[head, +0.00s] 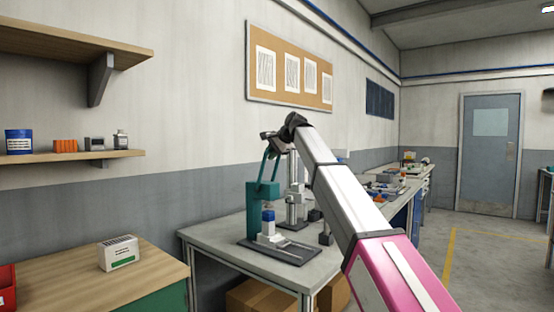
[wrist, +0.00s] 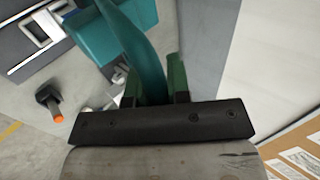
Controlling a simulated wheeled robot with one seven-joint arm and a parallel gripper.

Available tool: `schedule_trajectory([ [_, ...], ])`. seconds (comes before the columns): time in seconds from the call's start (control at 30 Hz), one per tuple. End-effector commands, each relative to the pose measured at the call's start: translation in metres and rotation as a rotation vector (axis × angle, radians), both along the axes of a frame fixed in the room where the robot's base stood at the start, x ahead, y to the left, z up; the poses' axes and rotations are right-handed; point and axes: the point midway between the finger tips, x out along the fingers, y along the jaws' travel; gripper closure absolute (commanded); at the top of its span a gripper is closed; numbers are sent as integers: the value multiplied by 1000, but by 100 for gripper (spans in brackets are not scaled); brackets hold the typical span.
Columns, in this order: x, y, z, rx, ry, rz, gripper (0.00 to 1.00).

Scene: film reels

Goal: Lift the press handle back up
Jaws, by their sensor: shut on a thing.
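The teal press (head: 262,196) stands on the grey workbench, on a dark base plate. Its teal handle (head: 271,165) points upward from the press head, tilted slightly to the right. My gripper (head: 276,143) is at the handle's upper end. In the wrist view my gripper (wrist: 154,80) has its green fingers on either side of the teal handle (wrist: 137,45), shut on it. The handle's end is hidden behind the dark gripper body. A blue-topped white piece (head: 268,222) sits under the press head.
A grey stand (head: 295,192) rises just behind the press. The workbench (head: 214,240) has bare room left of the press. A box (head: 118,253) sits on a wooden table at left. A corkboard (head: 290,68) hangs on the wall. In the wrist view a dark orange-tipped part (wrist: 48,102) shows.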

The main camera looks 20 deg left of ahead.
Motion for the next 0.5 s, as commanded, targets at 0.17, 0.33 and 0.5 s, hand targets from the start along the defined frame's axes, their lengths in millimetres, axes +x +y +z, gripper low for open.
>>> schedule_trajectory([
  [0.17,9,18,6,-102,42,2,100],
  [0.33,11,26,5,-95,39,1,100],
  [0.5,13,31,5,-94,39,0,100],
])
